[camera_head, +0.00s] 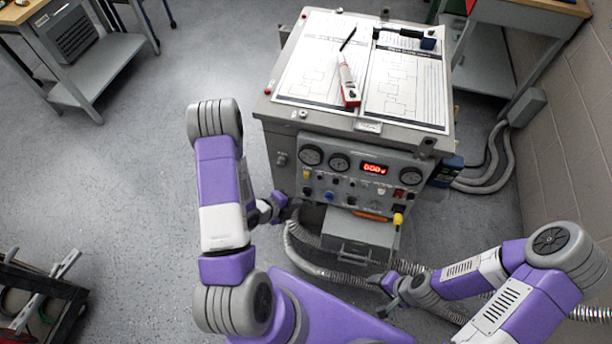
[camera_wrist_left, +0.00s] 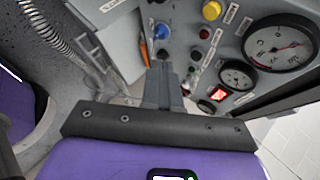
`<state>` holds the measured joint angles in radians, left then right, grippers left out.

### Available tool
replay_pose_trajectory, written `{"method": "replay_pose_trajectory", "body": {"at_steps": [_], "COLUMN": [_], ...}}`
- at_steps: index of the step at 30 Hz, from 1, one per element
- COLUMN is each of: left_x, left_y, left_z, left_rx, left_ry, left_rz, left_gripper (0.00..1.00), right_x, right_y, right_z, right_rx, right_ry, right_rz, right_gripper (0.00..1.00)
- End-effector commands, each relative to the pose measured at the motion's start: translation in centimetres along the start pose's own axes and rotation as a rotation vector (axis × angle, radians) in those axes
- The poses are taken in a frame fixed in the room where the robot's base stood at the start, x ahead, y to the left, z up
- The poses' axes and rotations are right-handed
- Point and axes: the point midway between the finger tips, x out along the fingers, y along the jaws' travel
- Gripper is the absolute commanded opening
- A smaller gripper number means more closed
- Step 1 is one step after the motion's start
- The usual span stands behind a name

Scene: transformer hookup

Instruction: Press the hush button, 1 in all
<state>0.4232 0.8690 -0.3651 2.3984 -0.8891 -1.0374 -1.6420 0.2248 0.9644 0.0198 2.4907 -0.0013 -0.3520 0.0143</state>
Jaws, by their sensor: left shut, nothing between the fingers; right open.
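The transformer's control panel (camera_head: 350,185) faces me below its top. It carries gauges, a lit red display (camera_head: 374,168) and several coloured buttons and knobs, including a yellow one (camera_head: 307,174), a blue one (camera_head: 329,196) and a red one (camera_head: 398,193). The labels are too small to read, so I cannot tell which is the hush button. My left gripper (camera_head: 282,203) is shut and empty at the panel's lower left. My right gripper (camera_head: 384,291) is open, low in front of the cabinet.
Papers (camera_head: 405,85), a red-and-white tester (camera_head: 348,82) and a dark tool (camera_head: 405,36) lie on the cabinet top. A drawer-like box (camera_head: 358,234) and metal conduits (camera_head: 330,272) sit below the panel.

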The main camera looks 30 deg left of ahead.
Motion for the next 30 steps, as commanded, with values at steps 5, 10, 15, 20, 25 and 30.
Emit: {"method": "replay_pose_trajectory", "body": {"at_steps": [5, 10, 15, 20, 25, 30], "left_x": [1.4, 3.2, 4.8, 5.6, 5.8, 5.8], "left_y": [-1.1, -2.3, -3.3, -3.9, -4.2, -4.2], "left_z": [0.9, 2.2, 3.3, 4.0, 4.2, 4.2], "left_rx": [0.002, 0.002, 0.001, -0.001, -0.001, -0.002], "left_ry": [0.002, 0.002, 0.002, 0.001, 0.001, 0.001], "left_rz": [-0.001, -0.001, -0.001, 0.0, 0.0, 0.001], "left_gripper": [0.0, 0.0, 0.0, 0.0, 0.0, 0.0], "right_x": [-0.2, -0.3, 0.2, 0.5, 0.6, 0.6], "right_y": [-0.1, -0.1, 0.1, 0.2, 0.2, 0.2], "right_z": [0.0, 0.0, 0.0, 0.0, 0.0, 0.0], "right_rx": [0.0, 0.0, 0.0, 0.0, 0.0, 0.0], "right_ry": [0.0, 0.0, 0.0, 0.0, 0.0, 0.0], "right_rz": [0.0, 0.0, 0.0, 0.0, 0.0, 0.0], "right_gripper": [0.61, 0.61, 0.61, 0.61, 0.61, 0.61]}}
